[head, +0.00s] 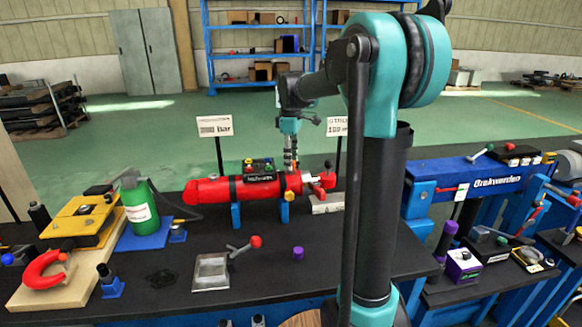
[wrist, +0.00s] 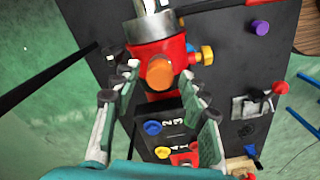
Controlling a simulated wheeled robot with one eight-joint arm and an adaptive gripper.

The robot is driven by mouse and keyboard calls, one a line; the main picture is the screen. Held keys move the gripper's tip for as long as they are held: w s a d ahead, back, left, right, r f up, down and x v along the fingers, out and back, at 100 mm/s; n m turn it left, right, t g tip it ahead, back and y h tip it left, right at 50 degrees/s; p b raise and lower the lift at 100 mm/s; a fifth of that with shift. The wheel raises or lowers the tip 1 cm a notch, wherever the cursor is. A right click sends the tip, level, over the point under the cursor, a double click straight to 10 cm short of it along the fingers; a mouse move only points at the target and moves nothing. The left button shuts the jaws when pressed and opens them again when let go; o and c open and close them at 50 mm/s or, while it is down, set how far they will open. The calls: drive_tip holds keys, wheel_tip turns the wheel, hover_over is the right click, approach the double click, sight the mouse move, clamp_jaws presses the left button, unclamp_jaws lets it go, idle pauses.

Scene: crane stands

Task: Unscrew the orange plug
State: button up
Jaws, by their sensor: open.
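The orange plug (wrist: 159,73) is a round knob on the red cylinder (head: 240,189), seen nearly end-on in the wrist view. My gripper (wrist: 160,84) is open, with one finger on each side of the plug in the picture. I see no clear contact with it, and cannot tell how far above it the fingertips are. In the head view my gripper (head: 290,164) points down over the right part of the cylinder, and the orange plug cannot be made out there. A yellow-orange fitting (wrist: 207,54) sticks out of the cylinder's side.
The cylinder lies on blue supports (head: 236,215) on a black bench (head: 330,258). Small colored knobs (head: 258,164) and sign posts (head: 214,127) stand close behind. A red-ball lever (head: 256,242) on a metal plate and a purple cap (head: 298,253) are in front.

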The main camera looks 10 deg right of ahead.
drive_tip(key=m, duration=0.6)
drive_tip(key=shift+m, duration=0.4)
drive_tip(key=m, duration=0.6)
clamp_jaws()
idle(0.5)
drive_tip(key=n, duration=0.4)
drive_tip(key=shift+r+n, duration=0.1)
drive_tip(key=shift+n, duration=0.3)
drive_tip(key=shift+n, duration=0.3)
